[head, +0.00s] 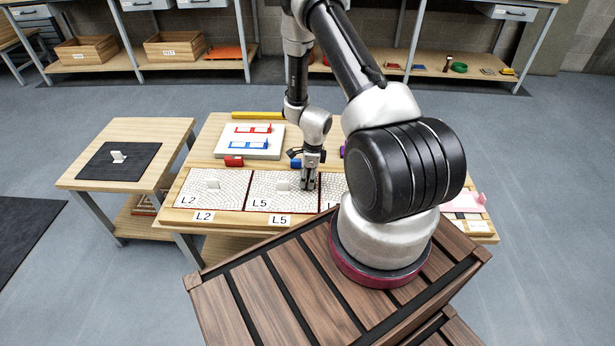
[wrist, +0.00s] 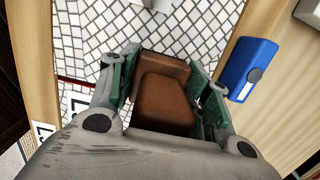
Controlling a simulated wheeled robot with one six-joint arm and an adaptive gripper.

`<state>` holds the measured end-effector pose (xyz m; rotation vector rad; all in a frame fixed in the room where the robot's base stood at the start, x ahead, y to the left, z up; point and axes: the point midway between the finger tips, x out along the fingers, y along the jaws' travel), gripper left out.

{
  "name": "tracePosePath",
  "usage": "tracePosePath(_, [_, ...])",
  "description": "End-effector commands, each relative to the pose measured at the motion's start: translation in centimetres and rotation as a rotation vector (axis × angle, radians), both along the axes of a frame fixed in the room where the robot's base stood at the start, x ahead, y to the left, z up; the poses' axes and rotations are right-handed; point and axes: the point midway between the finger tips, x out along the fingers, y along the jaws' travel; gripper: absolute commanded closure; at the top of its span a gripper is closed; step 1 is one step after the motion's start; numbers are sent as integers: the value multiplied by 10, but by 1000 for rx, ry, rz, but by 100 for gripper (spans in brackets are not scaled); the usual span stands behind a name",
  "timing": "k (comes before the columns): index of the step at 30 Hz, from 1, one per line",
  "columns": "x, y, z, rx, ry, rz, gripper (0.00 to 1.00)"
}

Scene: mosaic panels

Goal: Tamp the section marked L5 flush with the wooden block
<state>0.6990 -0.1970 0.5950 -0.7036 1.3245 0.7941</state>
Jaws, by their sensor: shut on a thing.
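The panel section marked L5 (head: 262,203) is a white mosaic of small tiles in the middle of the front row on the wooden bench. My gripper (head: 309,184) points down over its right part. In the wrist view my gripper (wrist: 163,78) is shut on the brown wooden block (wrist: 165,105), which sits between the green-lined fingers with white tiles (wrist: 195,28) beyond it. The block's underside is hidden, so I cannot tell whether it touches the tiles. A small white upright piece (head: 283,185) stands on L5, left of my gripper.
Section L2 (head: 218,180) adjoins on the left, with a white piece (head: 213,185) on it. A blue block (wrist: 250,68) lies behind the panels, close to my gripper. My arm hides the right side.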

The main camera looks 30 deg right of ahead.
Motion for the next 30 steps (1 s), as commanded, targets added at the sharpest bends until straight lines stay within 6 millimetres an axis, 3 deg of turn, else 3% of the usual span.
tracePosePath(30, [0,0,-10,0,0,0,76])
